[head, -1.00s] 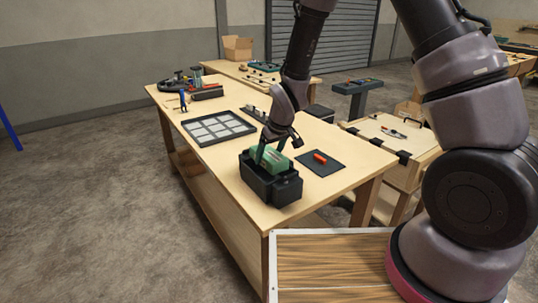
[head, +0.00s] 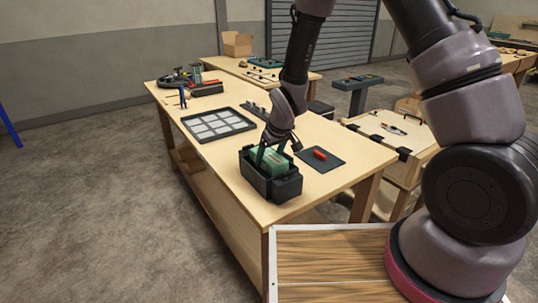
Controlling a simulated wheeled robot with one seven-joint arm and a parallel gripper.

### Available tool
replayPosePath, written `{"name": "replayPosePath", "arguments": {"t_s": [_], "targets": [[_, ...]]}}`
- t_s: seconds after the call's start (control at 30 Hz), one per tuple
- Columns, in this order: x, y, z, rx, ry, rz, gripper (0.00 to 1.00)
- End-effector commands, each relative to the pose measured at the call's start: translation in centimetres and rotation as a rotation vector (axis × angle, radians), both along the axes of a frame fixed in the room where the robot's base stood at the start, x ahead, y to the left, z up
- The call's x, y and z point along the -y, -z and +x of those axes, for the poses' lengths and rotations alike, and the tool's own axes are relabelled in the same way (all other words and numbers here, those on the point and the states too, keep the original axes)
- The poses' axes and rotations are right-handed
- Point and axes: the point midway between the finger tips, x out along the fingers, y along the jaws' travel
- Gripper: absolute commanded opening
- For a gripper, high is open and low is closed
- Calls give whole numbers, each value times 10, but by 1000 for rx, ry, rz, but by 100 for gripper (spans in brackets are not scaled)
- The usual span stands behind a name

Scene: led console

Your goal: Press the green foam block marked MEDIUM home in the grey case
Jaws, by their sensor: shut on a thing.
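The grey case (head: 267,187), dark and open-topped, stands near the front corner of the wooden bench. The green foam block (head: 273,161) sits down inside the case, with its top showing between the walls. Its marking is too small to read. My gripper (head: 271,154) reaches down from above and is shut on the block, one finger on the left side and one towards the right. The fingertips and the lower part of the block are hidden by the case walls, so I cannot tell whether the block touches the bottom.
A dark mat (head: 329,160) with a red-orange object (head: 320,154) lies right of the case. A black tray with pale compartments (head: 219,124) lies behind it. A small blue figure (head: 182,97) and tools are farther back. Bare bench top (head: 225,165) is left of the case.

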Motion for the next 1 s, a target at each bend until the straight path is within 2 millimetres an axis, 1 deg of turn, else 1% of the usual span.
{"name": "replayPosePath", "arguments": {"t_s": [1.0], "targets": [[0,31,0,1,-1,0,21]]}}
